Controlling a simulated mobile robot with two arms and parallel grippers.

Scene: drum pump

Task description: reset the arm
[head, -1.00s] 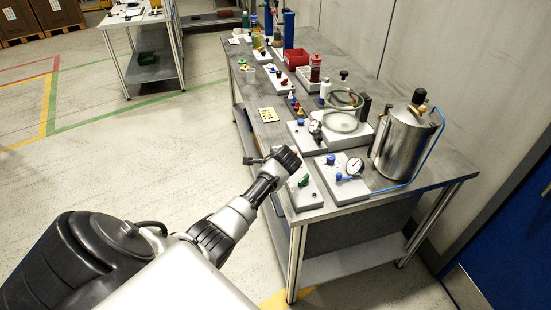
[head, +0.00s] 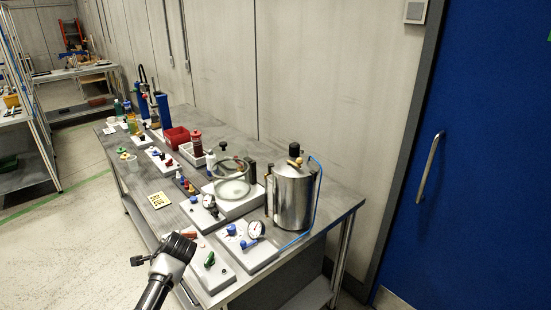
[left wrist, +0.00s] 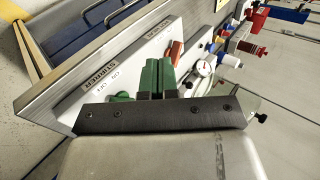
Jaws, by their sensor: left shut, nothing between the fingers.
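My left gripper (head: 178,250) is low in the head view, at the near left edge of the bench, beside a white board (head: 222,278). The board carries a green knob (head: 209,259) and a red handle (head: 188,235). In the left wrist view the two green fingers of my left gripper (left wrist: 158,76) are together, with nothing between them. They overlap the view of the labelled white board (left wrist: 85,88), its green knob (left wrist: 122,97) and the red handle (left wrist: 175,52). I cannot tell whether they touch it. My right gripper is in neither view.
The bench (head: 330,212) holds a steel drum (head: 291,197) with a blue hose, gauges (head: 256,229), a glass vessel (head: 232,180) and a red bin (head: 176,137). A grey wall and a blue door (head: 480,150) stand behind. Open floor (head: 80,240) lies left.

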